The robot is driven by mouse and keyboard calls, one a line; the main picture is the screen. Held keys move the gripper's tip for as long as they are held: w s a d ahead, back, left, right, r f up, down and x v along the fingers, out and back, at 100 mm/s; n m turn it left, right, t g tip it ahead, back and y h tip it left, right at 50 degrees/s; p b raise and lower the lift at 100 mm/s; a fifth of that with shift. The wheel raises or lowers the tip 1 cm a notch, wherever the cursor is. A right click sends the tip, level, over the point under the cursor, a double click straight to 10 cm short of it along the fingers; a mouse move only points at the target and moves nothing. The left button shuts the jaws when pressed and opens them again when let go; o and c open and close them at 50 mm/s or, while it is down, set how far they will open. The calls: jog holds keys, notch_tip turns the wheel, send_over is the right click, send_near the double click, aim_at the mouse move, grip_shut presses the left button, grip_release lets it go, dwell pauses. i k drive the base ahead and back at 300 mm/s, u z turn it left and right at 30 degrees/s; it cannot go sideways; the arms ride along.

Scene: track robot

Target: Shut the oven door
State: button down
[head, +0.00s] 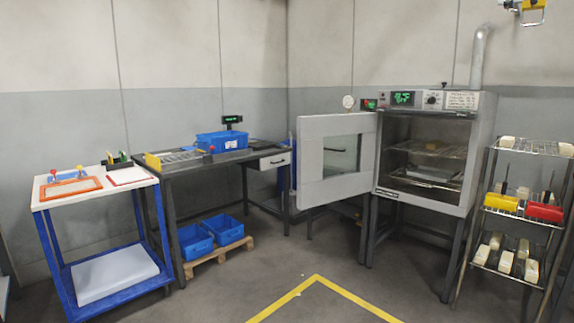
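The oven (485,133) is a grey metal cabinet on a dark stand, right of centre in the head view. Its door (310,190) is a pale grey panel with a window, and it stands wide open, swung out to the left. Inside the oven, wire shelves (428,152) show, with a flat grey item (430,174) on the lower one. A control panel with a green display (403,98) runs along the oven's top. My gripper is not in view.
A dark workbench (215,165) with a blue bin (222,141) stands left of the door. A blue trolley (100,200) is at the far left. A rack (520,215) stands close at the oven's right. The floor in front is clear, with yellow tape (317,277).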

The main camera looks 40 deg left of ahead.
aim_at(313, 190)
jog(key=k, duration=1.4)
jog(key=u, duration=0.7)
jog(key=i, duration=0.8)
jog(key=u, duration=0.05)
